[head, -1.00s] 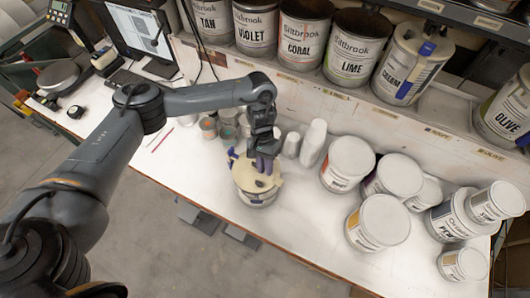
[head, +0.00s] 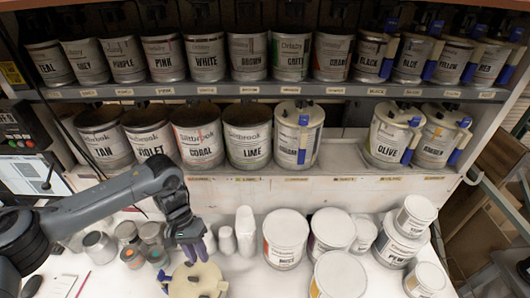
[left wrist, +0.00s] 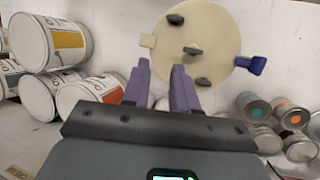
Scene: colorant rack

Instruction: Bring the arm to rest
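My left gripper (head: 190,250) hangs over the white bench, next to a can with a cream lid (head: 205,279). In the left wrist view its two purple fingers (left wrist: 161,78) are apart with nothing between them. The cream lid (left wrist: 205,38) lies just beyond the fingertips, with dark knobs on top and a blue-purple spout (left wrist: 251,65) at its edge. I cannot tell how far the fingertips are from the lid. The can's body is mostly hidden below the lid. My right gripper is not in view.
A shelf of labelled cans, including the LIME can (head: 247,140) and OLIVE can (head: 392,137), stands behind the bench. White tubs (head: 286,240) crowd the bench's right side. Small colour cups (head: 128,232) and stacked white cups (head: 245,230) stand near my gripper. A monitor (head: 33,174) is at left.

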